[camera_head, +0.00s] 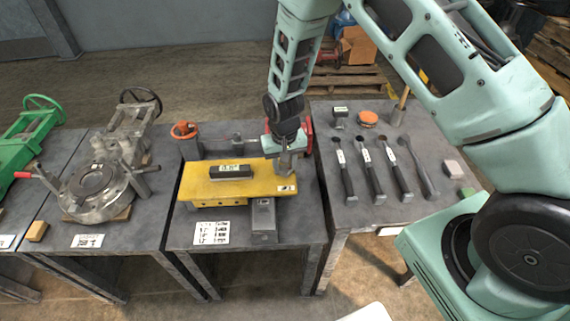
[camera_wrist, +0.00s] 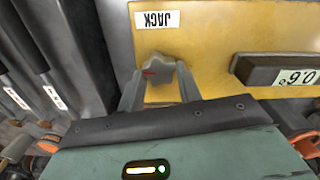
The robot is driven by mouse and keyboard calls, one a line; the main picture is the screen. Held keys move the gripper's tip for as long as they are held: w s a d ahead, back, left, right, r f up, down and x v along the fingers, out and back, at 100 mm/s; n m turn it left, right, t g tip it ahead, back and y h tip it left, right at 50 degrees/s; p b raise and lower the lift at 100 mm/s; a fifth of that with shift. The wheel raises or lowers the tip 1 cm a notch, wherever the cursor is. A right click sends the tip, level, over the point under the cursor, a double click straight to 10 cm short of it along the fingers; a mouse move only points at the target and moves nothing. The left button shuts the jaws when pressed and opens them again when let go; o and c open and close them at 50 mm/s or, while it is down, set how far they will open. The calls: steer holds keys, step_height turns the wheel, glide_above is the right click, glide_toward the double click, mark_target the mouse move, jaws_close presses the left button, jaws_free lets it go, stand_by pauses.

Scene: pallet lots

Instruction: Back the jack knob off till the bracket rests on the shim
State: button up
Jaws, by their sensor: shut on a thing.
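The jack knob (camera_wrist: 157,70) is a small grey lobed knob beside the "JACK" label, with a red mark on its left side. My gripper (camera_wrist: 159,84) is shut on it, one finger on each side. In the head view my gripper (camera_head: 286,173) points down at the right end of the yellow bracket (camera_head: 203,190) and hides the knob. The bracket also fills the upper right of the wrist view (camera_wrist: 205,75). A dark block marked 0.6 (camera_head: 231,171) lies on the bracket. I cannot make out the shim or any gap under the bracket.
A grey metal block (camera_head: 263,216) stands under the bracket's front edge. A printed card (camera_head: 211,233) lies at the bench front. The right bench holds several dark-handled tools (camera_head: 366,172). The left bench holds a round metal fixture (camera_head: 96,190).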

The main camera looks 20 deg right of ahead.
steer(key=n, duration=0.7)
steer(key=shift+a, duration=0.15)
steer(key=n, duration=0.7)
steer(key=shift+s+a+r+n, duration=0.1)
steer(key=shift+n, duration=0.2)
steer(key=n+p, duration=0.1)
steer(key=n, duration=0.5)
steer(key=shift+s+p, duration=0.1)
steer(key=shift+p, duration=0.3)
steer(key=n+p, duration=0.2)
steer(key=n, duration=0.4)
steer(key=shift+n, duration=0.4)
steer(key=o, duration=1)
steer(key=shift+s, duration=0.15)
